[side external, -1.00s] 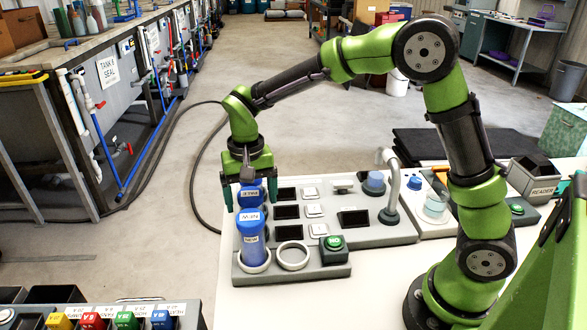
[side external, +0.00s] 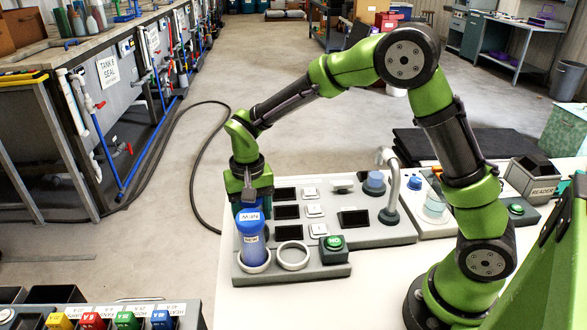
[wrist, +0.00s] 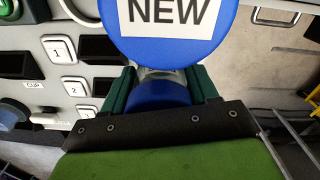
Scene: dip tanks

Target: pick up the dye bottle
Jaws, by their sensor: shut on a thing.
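A blue bottle (wrist: 158,96) stands between my two dark green fingers in the wrist view, partly hidden by the nearer lid and the gripper body. My gripper (side external: 249,203) is low over the panel and shut on this bottle, which is mostly hidden in the side view. In front of it, a blue bottle marked NEW (side external: 254,245) stands upright in the left white ring of the grey holder. Its lid (wrist: 168,35) fills the top middle of the wrist view. I cannot tell whether the held bottle still touches the panel.
An empty white ring (side external: 292,257) and a green button (side external: 334,243) sit right of the NEW bottle. The grey panel (side external: 365,236) carries numbered buttons, dark windows, a blue-lidded cup (side external: 375,181) and a curved tap (side external: 390,190). The white table front (side external: 390,290) is clear.

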